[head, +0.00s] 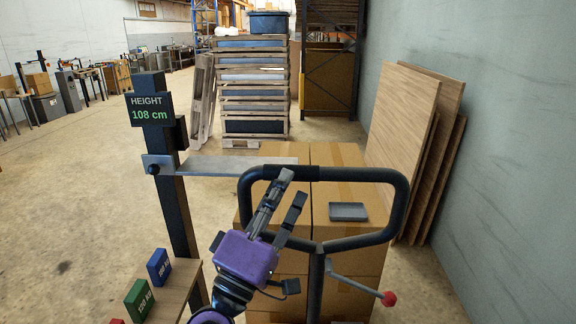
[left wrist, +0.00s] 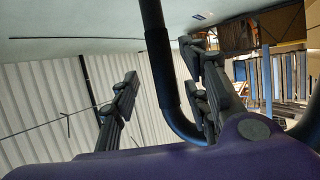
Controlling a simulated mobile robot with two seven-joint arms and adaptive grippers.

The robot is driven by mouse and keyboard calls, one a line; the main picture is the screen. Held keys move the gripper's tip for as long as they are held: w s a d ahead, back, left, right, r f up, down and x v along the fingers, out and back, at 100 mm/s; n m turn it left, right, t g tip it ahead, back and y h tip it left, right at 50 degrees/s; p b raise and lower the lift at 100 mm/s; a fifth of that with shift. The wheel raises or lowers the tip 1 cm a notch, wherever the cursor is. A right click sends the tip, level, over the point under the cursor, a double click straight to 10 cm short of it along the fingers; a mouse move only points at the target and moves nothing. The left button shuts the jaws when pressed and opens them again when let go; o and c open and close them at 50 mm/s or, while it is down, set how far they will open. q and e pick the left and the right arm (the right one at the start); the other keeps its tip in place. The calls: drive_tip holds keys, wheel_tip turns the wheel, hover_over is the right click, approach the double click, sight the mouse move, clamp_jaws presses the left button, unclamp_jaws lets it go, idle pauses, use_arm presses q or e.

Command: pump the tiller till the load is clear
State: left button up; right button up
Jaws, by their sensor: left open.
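The tiller (head: 399,205) is a black loop handle on a post, standing in front of the load of stacked cardboard boxes (head: 345,175). My left gripper (head: 291,190), with a purple body, is open at the tiller's upper bar, with its fingertips overlapping the bar in the head view. In the left wrist view a black bar of the tiller (left wrist: 162,70) shows between the two fingers of the left gripper (left wrist: 160,65). I cannot tell whether the fingers touch it. The boxes' base is hidden. My right gripper is not in view.
A dark post with a sign (head: 152,108) reading "HEIGHT 108 cm" and a flat grey arm (head: 225,166) stands left of the boxes. A grey tray (head: 348,212) lies on the boxes. A lever with a red knob (head: 389,298) sticks out right. Wooden boards (head: 403,125) lean on the wall.

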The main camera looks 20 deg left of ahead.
use_arm(q)
drive_tip(key=p+x, duration=0.1)
drive_tip(key=x, duration=0.3)
drive_tip(key=shift+a, duration=0.15)
drive_tip(key=shift+w, duration=0.15)
drive_tip(key=c, duration=1)
clamp_jaws()
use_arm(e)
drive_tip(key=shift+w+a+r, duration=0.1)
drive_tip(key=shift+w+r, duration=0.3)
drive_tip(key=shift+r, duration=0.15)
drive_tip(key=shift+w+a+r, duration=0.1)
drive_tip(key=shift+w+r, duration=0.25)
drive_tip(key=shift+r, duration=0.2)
